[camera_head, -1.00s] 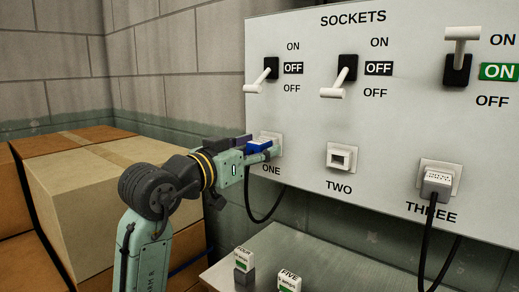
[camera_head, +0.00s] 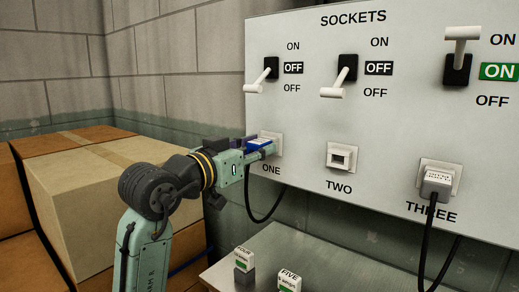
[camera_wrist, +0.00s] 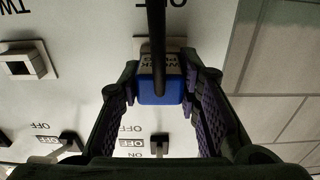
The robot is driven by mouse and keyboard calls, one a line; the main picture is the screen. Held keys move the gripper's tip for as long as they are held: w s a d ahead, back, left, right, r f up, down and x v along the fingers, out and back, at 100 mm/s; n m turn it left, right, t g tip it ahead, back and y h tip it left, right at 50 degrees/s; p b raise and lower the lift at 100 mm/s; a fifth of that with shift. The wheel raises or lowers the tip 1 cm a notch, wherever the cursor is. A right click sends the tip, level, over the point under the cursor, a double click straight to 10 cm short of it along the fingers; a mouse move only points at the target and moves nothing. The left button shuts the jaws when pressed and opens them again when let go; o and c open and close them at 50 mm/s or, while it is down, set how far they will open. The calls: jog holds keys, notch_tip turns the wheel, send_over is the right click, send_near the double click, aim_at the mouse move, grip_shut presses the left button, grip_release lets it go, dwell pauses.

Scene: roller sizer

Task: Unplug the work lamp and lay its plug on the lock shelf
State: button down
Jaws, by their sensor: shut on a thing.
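The blue work lamp plug (camera_head: 257,142) is at socket ONE (camera_head: 277,146), at the left of the sockets panel. In the wrist view the plug (camera_wrist: 160,91) sits between my two fingers, with a dark cable running from it. A pale label behind it is only partly legible. My gripper (camera_head: 262,147) is shut on the plug. The fingers hide part of the plug in the head view, and I cannot tell whether it is fully seated. A metal shelf (camera_head: 325,268) lies below the panel; it may be the lock shelf.
Switch ONE (camera_head: 263,78) and switch TWO (camera_head: 342,78) are down, showing OFF. Switch THREE (camera_head: 460,55) is up, showing ON. Socket TWO (camera_head: 340,158) is empty. A white plug (camera_head: 437,184) fills socket THREE. Blocks FOUR (camera_head: 244,263) and FIVE (camera_head: 289,281) stand on the shelf. Boxes (camera_head: 95,185) are at left.

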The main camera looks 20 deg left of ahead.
aim_at(252, 150)
jog(key=shift+b+v, duration=0.35)
jog(key=shift+v, duration=2.6)
